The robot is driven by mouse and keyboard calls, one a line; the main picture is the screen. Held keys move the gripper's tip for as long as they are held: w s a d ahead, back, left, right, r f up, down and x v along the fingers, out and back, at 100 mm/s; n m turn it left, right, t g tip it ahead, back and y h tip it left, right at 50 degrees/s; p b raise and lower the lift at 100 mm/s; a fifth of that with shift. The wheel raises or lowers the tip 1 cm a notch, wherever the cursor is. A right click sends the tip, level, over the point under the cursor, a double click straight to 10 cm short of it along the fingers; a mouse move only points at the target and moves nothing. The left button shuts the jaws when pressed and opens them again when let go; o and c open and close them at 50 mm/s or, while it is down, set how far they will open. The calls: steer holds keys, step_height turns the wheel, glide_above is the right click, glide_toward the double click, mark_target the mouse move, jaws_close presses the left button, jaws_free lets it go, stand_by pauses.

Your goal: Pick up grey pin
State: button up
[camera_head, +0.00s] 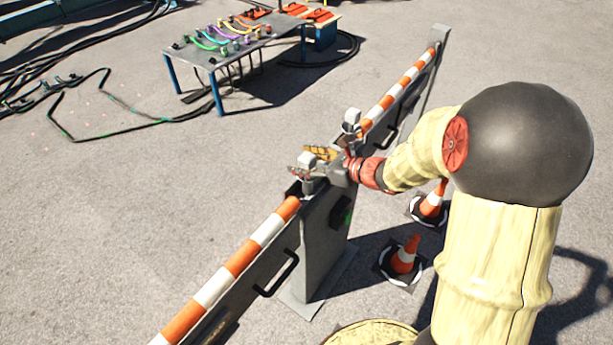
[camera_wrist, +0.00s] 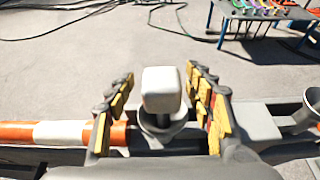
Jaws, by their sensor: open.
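A grey pin with a pale, block-shaped head (camera_wrist: 162,90) stands upright in a round grey socket on the barrier post. It shows between my fingers in the wrist view. In the head view its pale head (camera_head: 306,160) is at the left end of my arm. My gripper (camera_wrist: 160,76) is open, with one yellow-padded finger on each side of the pin head. Gaps show between the head and both fingers. In the head view my gripper (camera_head: 309,164) is partly mixed with the post top, so its depth around the pin is hard to judge.
A second pale pin head (camera_head: 352,116) stands farther along the barrier. Orange-and-white striped rails (camera_head: 240,262) run from the grey post (camera_head: 323,245). Traffic cones (camera_head: 404,256) stand at right. A table (camera_head: 215,55) with coloured cables stands behind on open pavement.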

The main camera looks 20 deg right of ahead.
steer(key=b+x, duration=0.1)
steer(key=x, duration=0.2)
steer(key=shift+w+a, duration=0.1)
steer(key=shift+w, duration=0.2)
steer(key=shift+c, duration=1.1)
steer(key=c, duration=1.1)
jaws_close()
